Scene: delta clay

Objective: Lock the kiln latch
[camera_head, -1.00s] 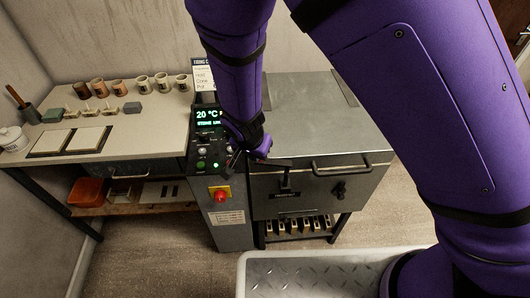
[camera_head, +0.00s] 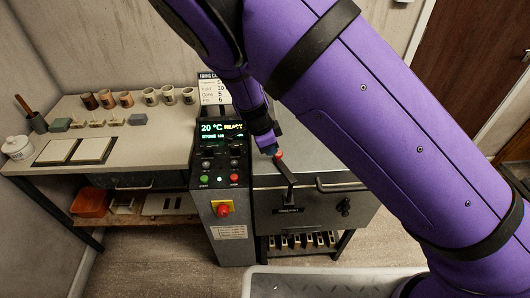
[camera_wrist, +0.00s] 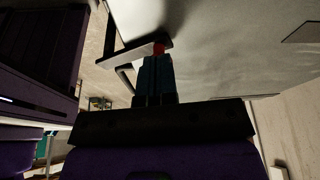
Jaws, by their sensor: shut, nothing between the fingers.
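The kiln (camera_head: 310,205) is a grey metal box with its lid (camera_head: 305,160) down. Its latch (camera_head: 287,178) is a dark lever on the front face, standing up and leaning slightly left, with a red tip. The same lever (camera_wrist: 138,54) shows in the wrist view, its red tip (camera_wrist: 159,48) right at my fingertips. My gripper (camera_head: 270,149) is shut and empty beside the red tip. In the wrist view my gripper (camera_wrist: 157,62) points at the tip; whether it touches cannot be told. My arm hides part of the lid.
A control column (camera_head: 222,205) with a lit display reading 20 °C READY and a red knob stands left of the kiln. A lid handle bar (camera_head: 340,186) and a dark knob (camera_head: 345,207) are right of the latch. A worktable (camera_head: 110,168) with cups and tiles stands left.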

